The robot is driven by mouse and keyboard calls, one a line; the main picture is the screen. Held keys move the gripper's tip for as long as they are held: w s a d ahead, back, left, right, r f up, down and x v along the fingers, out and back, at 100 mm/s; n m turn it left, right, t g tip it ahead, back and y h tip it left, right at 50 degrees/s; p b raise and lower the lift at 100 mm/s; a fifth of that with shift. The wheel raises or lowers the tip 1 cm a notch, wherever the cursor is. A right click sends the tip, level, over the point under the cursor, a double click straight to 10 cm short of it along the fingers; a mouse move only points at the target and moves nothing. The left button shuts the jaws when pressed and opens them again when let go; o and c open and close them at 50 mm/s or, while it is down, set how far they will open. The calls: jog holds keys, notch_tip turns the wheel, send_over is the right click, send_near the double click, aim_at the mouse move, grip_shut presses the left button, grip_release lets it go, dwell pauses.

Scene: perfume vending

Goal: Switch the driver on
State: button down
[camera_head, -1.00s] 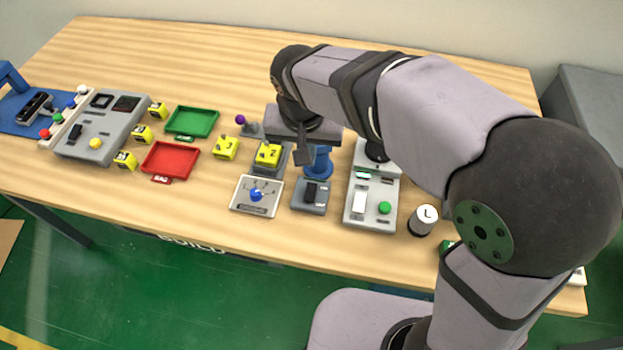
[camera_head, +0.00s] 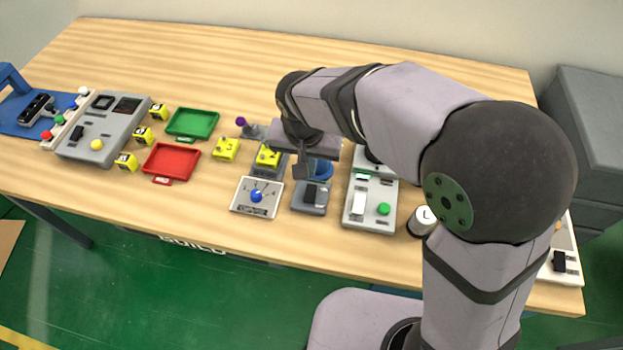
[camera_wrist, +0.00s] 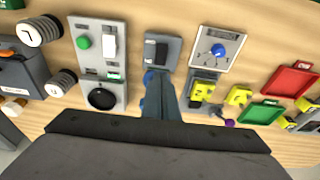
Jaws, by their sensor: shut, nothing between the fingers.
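A small grey box (camera_head: 310,198) with a black rocker switch (camera_head: 311,192) stands near the table's front edge, in front of a blue round stand (camera_head: 321,168). I take this to be the driver's switch, but no readable label confirms it. The box also shows in the wrist view (camera_wrist: 162,52), top centre, with its black switch facing up. My gripper (camera_head: 302,172) is shut and empty, above and just behind the box, in front of part of the blue stand. In the wrist view its fingers (camera_wrist: 164,98) point toward the box and hide part of the stand.
Left of the box are a panel with a blue knob (camera_head: 257,196) and a yellow numbered block (camera_head: 268,156) on a grey holder. Right of it is a grey unit with a green button (camera_head: 383,209). Red (camera_head: 170,160) and green (camera_head: 192,123) trays lie farther left.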

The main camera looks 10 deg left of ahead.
aim_at(312, 187)
jog(key=p+x, duration=0.2)
jog(key=x, duration=0.8)
